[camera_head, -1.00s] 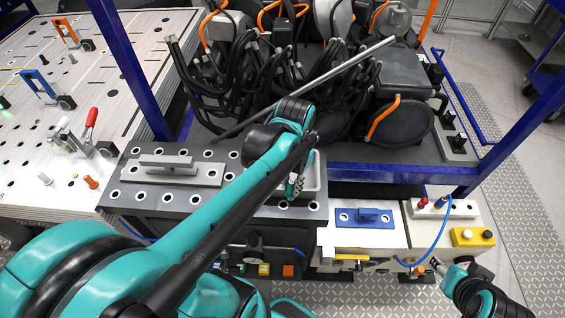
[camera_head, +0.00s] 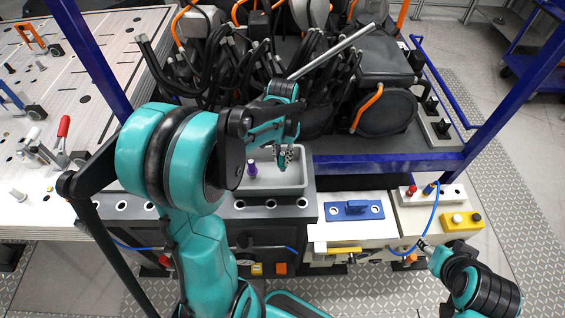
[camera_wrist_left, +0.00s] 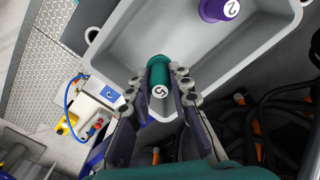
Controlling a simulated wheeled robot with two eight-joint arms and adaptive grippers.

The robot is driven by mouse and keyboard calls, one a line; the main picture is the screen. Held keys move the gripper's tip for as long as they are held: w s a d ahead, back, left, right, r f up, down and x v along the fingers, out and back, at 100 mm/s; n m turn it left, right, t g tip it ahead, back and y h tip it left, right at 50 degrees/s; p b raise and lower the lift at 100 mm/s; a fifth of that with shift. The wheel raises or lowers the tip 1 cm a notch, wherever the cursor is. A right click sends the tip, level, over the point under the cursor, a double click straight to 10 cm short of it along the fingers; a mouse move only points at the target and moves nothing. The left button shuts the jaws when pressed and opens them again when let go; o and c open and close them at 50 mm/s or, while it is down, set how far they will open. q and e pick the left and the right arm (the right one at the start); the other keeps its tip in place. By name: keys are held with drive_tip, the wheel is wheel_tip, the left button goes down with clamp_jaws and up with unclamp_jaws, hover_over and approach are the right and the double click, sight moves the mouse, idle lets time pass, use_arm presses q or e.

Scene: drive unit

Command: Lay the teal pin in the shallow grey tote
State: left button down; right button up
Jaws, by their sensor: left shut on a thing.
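The shallow grey tote (camera_head: 290,179) stands on the dark bench top in the head view, and its rim and floor fill much of the left wrist view (camera_wrist_left: 222,68). My left gripper (camera_head: 283,160) is over the tote. It is shut on the teal pin (camera_wrist_left: 159,80), which shows a number on its end face. In the head view the pin (camera_head: 282,162) is partly hidden by the fingers; whether it touches the tote floor I cannot tell. My right gripper (camera_head: 424,246) is at the lower right, away from the tote; its jaws are too small to read.
A purple pin (camera_head: 252,167) stands in the tote and also shows in the left wrist view (camera_wrist_left: 220,10). Black hoses and machinery (camera_head: 300,60) crowd behind the tote. Blue frame posts (camera_head: 500,105) rise on both sides. A blue block (camera_head: 356,207) lies to the right.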

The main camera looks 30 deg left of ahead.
sight(282, 163)
use_arm(q)
wheel_tip(282, 163, down, 4)
drive_tip(key=shift+r, duration=0.25)
drive_tip(key=shift+b, duration=0.35)
drive_tip(key=c, duration=1.4)
unclamp_jaws()
drive_tip(key=shift+f, duration=0.1)
